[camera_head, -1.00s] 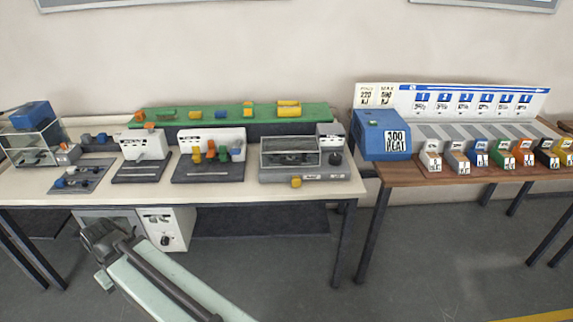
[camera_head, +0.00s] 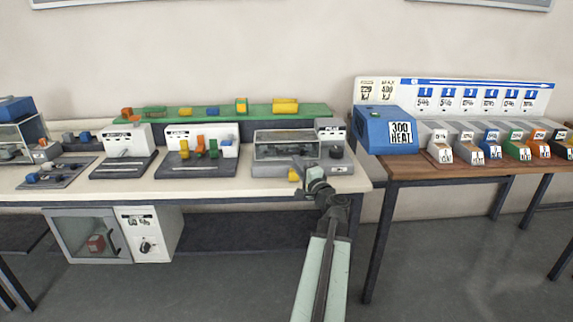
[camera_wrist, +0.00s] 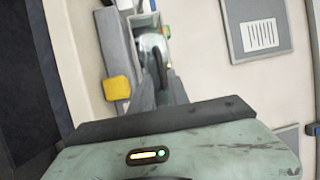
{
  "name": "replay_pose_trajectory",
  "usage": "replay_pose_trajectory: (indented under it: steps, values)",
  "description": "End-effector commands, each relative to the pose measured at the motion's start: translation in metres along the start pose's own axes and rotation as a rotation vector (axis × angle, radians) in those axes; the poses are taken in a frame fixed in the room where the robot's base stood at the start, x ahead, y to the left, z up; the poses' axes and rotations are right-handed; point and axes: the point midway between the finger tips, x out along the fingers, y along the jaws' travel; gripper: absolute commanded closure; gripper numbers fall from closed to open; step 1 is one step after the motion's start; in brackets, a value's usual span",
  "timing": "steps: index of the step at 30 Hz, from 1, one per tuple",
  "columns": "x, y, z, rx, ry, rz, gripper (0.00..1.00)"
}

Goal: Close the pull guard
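The grey machine with the clear-walled guard box (camera_head: 272,148) stands at the right end of the pale table. A yellow knob (camera_head: 293,174) sticks out low at its front. The knob also shows in the wrist view as a yellow block (camera_wrist: 117,88) beside the machine's grey edge. My gripper (camera_head: 303,167) is in front of the machine, just right of the yellow knob. In the wrist view the knob lies left of my gripper, apart from it. Nothing is clearly held.
Other devices with coloured knobs (camera_head: 200,145) stand to the left on the pale table (camera_head: 230,190). A green strip (camera_head: 215,111) with coloured blocks runs behind. A blue box (camera_head: 384,130) marked 300 heat sits on the wooden table to the right. A cabinet (camera_head: 150,235) is under the pale table.

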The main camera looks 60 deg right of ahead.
Motion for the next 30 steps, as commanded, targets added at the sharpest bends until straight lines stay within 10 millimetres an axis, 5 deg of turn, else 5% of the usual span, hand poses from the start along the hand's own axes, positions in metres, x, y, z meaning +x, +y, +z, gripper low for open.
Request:
replay_pose_trajectory:
  steps: [8, 18, 26, 30]
  values:
    - [0.015, -0.002, -0.001, 0.000, -0.001, 0.000, 0.78]
    - [0.074, -0.002, 0.001, -0.001, -0.004, 0.000, 0.78]
    - [0.079, -0.001, 0.002, -0.001, -0.003, 0.000, 0.78]
    - [0.079, -0.001, 0.002, -0.001, -0.003, 0.000, 1.00]
